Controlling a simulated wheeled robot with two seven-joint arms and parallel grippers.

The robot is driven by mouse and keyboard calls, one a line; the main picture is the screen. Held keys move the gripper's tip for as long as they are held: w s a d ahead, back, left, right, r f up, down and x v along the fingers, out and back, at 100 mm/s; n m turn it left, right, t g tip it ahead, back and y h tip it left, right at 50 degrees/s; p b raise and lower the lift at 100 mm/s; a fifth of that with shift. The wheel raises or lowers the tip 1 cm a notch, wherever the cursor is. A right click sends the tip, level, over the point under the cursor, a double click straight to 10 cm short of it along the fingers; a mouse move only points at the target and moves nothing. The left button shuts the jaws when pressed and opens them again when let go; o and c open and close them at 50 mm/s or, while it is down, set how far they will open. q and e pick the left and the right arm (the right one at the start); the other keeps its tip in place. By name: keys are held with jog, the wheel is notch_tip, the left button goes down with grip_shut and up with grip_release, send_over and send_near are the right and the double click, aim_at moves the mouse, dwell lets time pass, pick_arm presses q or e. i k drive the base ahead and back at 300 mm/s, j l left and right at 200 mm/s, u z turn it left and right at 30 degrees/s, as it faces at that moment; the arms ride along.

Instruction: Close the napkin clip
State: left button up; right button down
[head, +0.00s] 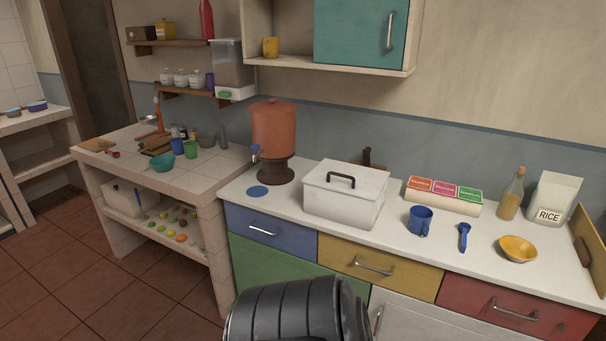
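I cannot make out a napkin clip anywhere in the head view. A dark brown wooden piece (367,157) sticks up behind the white lidded box (343,195), which hides its lower part, so I cannot tell what it is. A tan upright board with a brown piece on it (588,250) stands at the counter's right end, partly cut off by the picture edge. Neither of my grippers is in view.
The white counter (300,232) also holds a clay water dispenser (273,130), blue mug (420,221), blue scoop (464,236), yellow bowl (517,248), oil bottle (511,196) and rice bag (553,198). A tiled counter (120,160) stands left. Floor is clear at left.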

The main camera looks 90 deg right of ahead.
aim_at(366, 152)
jog(key=z, duration=1.85)
jog(key=i+l+z, duration=0.15)
jog(key=z, duration=0.3)
jog(key=i+z, duration=0.2)
jog(key=z, duration=0.3)
jog(key=i+l+z, duration=0.1)
jog(key=z, duration=0.35)
jog(key=i+j, duration=0.1)
jog(key=i, duration=0.25)
jog(key=l+u, duration=0.4)
jog(key=l, duration=0.75)
jog(key=k+u, duration=0.3)
jog(key=i+j, duration=0.05)
jog(key=i, duration=0.05)
